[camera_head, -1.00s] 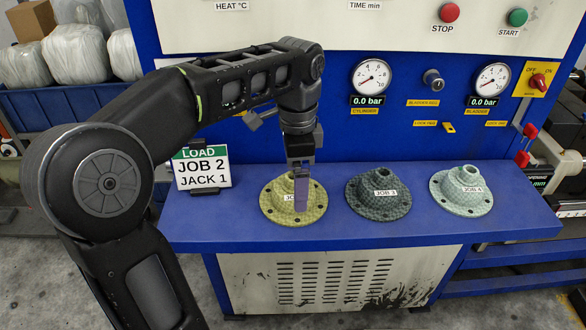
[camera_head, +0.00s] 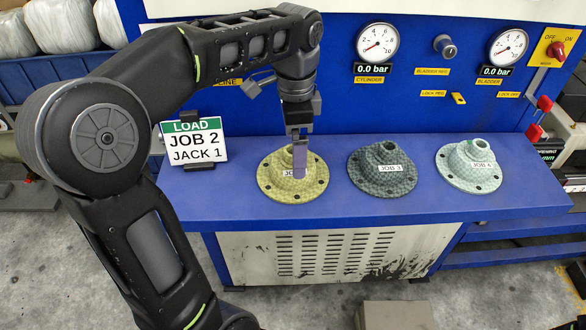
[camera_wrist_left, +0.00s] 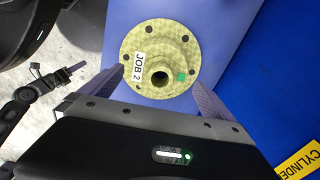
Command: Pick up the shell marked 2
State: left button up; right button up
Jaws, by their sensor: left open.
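The shell marked 2 is a yellow-green flanged shell (camera_head: 275,183) on the left of the blue bench. Its label is partly hidden by my finger in the head view, but the wrist view shows the whole shell (camera_wrist_left: 185,45) with "JOB 2" on it. My left gripper (camera_head: 299,176) points down at the shell's neck. In the wrist view its open fingers (camera_wrist_left: 160,82) lie on either side of the shell's collar, with nothing held; contact cannot be told. A dark jointed arm part with a purple finger, probably my right gripper (camera_wrist_left: 74,69), shows at the left of the wrist view.
A dark shell (camera_head: 368,176) marked JOB 3 and a pale green shell (camera_head: 465,177) marked JOB 4 stand to the right on the blue bench (camera_head: 420,213). A sign (camera_head: 194,145) reading "LOAD JOB 2 JACK 1" stands at left. The press panel with gauges rises behind.

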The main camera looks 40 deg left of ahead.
pick_arm(q)
jog(key=shift+s+a+f+p, duration=0.1)
jog(key=shift+f+p, duration=0.2)
jog(key=shift+f, duration=1)
jog(key=shift+s+a+f+p, duration=0.1)
jog(key=shift+f+p, duration=0.15)
jog(key=shift+f, duration=1.05)
jog(key=shift+c, duration=0.2)
jog(key=c, duration=1.4)
